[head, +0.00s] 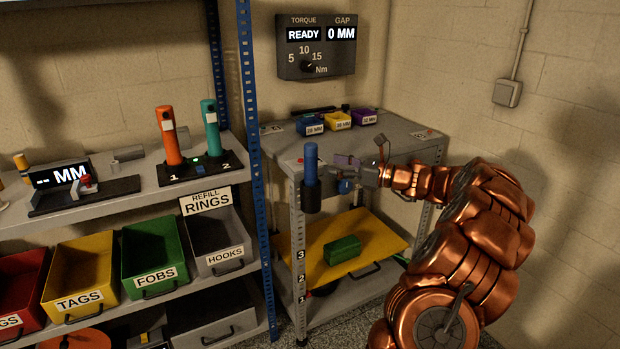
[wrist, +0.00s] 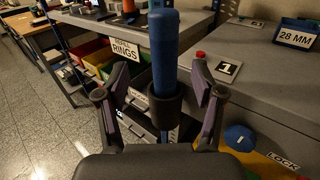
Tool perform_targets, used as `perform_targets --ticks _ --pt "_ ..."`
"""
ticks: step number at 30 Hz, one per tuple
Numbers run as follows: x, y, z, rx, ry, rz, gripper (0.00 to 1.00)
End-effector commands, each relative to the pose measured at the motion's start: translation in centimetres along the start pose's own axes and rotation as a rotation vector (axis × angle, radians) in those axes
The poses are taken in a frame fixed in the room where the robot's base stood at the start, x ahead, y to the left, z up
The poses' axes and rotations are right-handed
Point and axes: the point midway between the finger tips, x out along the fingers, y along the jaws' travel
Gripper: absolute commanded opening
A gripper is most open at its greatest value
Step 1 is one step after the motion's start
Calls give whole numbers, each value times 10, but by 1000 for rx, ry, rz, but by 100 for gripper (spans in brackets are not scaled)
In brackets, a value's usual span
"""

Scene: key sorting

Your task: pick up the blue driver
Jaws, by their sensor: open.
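The blue driver (head: 311,160) stands upright in a dark holder (head: 311,195) on the near left corner of the grey cart. In the wrist view the driver (wrist: 164,50) rises in the middle, with its lower end inside the dark holder cup (wrist: 164,115). My gripper (head: 342,170) is open and empty, just right of the driver in the head view. In the wrist view its two fingers (wrist: 160,85) stand apart, one on each side of the driver, with gaps on both sides. I cannot tell whether the driver lies fully between the fingertips or slightly beyond them.
The grey cart top (head: 400,132) carries blue, yellow and purple bins at the back. A yellow board (head: 375,240) with a green block (head: 342,250) lies below. Orange (head: 168,135) and teal (head: 211,128) drivers stand on the left shelf, beyond a blue post (head: 252,120).

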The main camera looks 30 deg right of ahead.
Motion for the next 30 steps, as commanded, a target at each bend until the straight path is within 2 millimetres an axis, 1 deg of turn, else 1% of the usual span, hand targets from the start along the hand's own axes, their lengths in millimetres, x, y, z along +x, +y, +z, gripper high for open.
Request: perform_targets --ticks 3,7,11,15,18,22,29,30 --pt "14 1 0 1 2 6 68" --pt "26 1 -1 0 3 6 68" --pt "39 -2 -1 0 4 6 68" --pt "58 -7 -1 1 5 6 68" --pt "69 -6 0 0 5 6 68" --pt "75 -7 0 -1 2 3 68" --pt "75 -7 1 -1 2 2 68" --pt "75 -7 1 -1 2 2 64"
